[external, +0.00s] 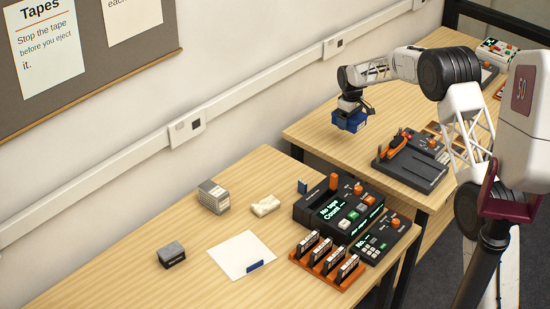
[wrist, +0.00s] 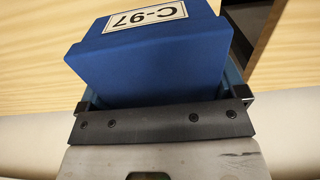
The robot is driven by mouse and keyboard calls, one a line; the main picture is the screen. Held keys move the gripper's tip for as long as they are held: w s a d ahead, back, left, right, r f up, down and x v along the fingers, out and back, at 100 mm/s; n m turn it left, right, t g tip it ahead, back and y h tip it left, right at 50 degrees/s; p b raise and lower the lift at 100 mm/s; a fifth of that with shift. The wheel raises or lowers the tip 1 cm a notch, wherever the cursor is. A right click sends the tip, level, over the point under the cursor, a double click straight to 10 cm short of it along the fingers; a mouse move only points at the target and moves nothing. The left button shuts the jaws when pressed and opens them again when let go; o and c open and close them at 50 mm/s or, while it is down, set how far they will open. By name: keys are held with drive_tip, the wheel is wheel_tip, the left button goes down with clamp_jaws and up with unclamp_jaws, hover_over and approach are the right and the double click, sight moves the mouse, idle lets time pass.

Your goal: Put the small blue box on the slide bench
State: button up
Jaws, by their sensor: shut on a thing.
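A small blue box (external: 349,123) is held in my gripper (external: 353,110) over the left part of the farther wooden bench (external: 317,132). In the wrist view the blue box (wrist: 150,62) fills the space between the fingers and looks tilted, with a white "C-97" label facing the camera. My gripper (wrist: 165,100) is shut on it. Pale wood shows behind the box, with a dark gap at upper right. How high the box is above the bench is hard to tell. No sign in view names the slide bench.
The farther bench also has a dark tray device (external: 412,165) with orange parts, right of the box. The nearer bench carries a "No tape" counter (external: 340,207), an orange tape rack (external: 327,262), a white sheet (external: 241,254) and small boxes. The wall runs behind both benches.

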hover_over(346, 147)
drive_tip(key=shift+w+d+f, duration=0.1)
drive_tip(key=shift+w+f, duration=0.05)
drive_tip(key=shift+f, duration=2.95)
drive_tip(key=shift+f, duration=1.9)
drive_tip(key=shift+f, duration=0.1)
drive_tip(key=o, duration=0.8)
drive_tip(key=shift+c, duration=0.2)
